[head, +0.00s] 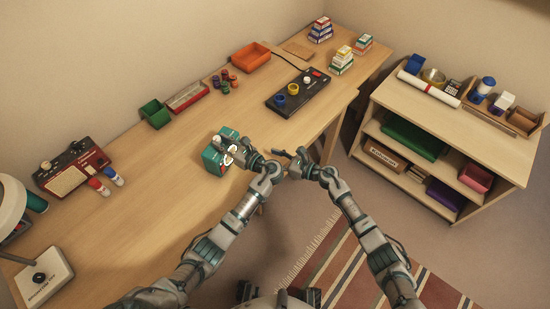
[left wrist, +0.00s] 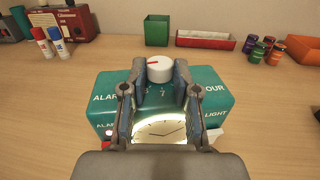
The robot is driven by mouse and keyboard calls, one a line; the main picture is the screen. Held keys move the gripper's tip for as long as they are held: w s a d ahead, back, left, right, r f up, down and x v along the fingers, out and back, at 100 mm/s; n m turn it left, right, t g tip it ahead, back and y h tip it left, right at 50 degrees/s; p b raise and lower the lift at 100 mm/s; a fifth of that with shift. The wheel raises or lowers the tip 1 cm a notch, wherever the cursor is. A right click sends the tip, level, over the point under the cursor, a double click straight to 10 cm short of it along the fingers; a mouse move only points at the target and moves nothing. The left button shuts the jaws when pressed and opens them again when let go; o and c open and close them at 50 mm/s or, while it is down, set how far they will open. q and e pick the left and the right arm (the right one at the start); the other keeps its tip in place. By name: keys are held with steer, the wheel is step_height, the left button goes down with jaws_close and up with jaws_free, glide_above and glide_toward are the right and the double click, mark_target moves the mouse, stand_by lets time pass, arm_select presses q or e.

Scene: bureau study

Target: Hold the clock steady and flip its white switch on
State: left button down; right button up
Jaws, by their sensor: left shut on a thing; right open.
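The teal clock (head: 213,160) stands near the desk's front edge. In the left wrist view the clock (left wrist: 110,90) shows a white knob (left wrist: 159,69) with a red mark on top and a lit dial (left wrist: 167,130). My left gripper (head: 236,153) is shut on the clock, its fingers (left wrist: 157,80) on either side of the knob. A small whitish part shows beside the word LIGHT at the right; whether it is the white switch, and its position, I cannot tell. My right gripper (head: 287,157) is open and empty, to the right of the clock, apart from it.
A black panel with colored rings (head: 299,95) lies further along the desk (head: 160,220). A green box (head: 155,113), red tray (head: 187,97) and small jars (head: 225,81) stand behind the clock. A red radio (head: 72,168) and two markers stand left. A shelf unit (head: 450,125) stands right.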

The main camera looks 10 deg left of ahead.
steer(key=shift+s+d, duration=0.1)
steer(key=shift+d, duration=0.15)
arm_select(q)
steer(key=shift+a, duration=0.1)
arm_select(e)
steer(key=shift+a, duration=0.1)
arm_select(q)
steer(key=c, duration=0.8)
jaws_free()
